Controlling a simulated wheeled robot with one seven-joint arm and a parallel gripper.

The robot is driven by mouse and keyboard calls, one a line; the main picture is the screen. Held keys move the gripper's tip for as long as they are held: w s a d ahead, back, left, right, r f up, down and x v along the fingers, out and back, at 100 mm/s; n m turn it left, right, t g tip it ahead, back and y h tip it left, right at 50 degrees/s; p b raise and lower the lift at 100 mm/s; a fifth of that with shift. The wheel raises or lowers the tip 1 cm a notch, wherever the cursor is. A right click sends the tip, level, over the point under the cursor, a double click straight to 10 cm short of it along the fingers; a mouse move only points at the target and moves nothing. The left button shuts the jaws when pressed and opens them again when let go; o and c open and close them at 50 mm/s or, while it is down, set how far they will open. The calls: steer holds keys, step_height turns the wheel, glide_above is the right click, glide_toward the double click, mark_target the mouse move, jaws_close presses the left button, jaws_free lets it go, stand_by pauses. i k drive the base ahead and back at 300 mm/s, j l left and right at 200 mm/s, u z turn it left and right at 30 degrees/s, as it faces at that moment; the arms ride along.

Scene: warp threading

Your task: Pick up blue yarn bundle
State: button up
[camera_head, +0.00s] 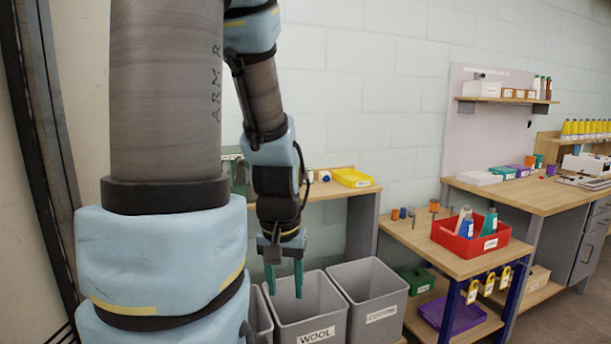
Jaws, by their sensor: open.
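My gripper (284,277) hangs pointing down with its two teal fingers apart and nothing between them. It is in front of and above the grey bin labelled WOOL (309,309). No blue yarn bundle can be made out for certain. A red bin (441,236) on the wooden side table at the right holds upright cones, one of them a blue cone (467,227). Small blue and orange spools (403,213) stand on the same table behind the bin. My gripper is well to the left of the red bin and touches none of these things.
A second grey bin (394,301) stands right of the WOOL bin. The wooden side table (458,262) has a green bin and a purple tray (452,316) below. A yellow tray (353,177) lies on the back table. A workbench (554,196) stands at the far right.

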mark_target(323, 177)
steer(key=i+l+u, duration=0.2)
steer(key=u, duration=0.15)
steer(key=i+l+u, duration=0.25)
steer(key=l, duration=0.25)
steer(key=l+u, duration=0.3)
steer(key=l, duration=0.15)
steer(key=l+u, duration=0.25)
steer(key=l, duration=0.3)
steer(key=l+u, duration=0.3)
steer(key=l, duration=0.2)
steer(key=k+l+u, duration=0.1)
steer(key=l+u, duration=0.15)
steer(key=l, duration=0.25)
steer(key=k+l+u, duration=0.15)
steer(key=l+u, duration=0.15)
steer(key=l, duration=0.25)
steer(key=k+l+u, duration=0.25)
steer(key=l, duration=0.2)
steer(key=i+l, duration=0.05)
steer(key=i, duration=0.05)
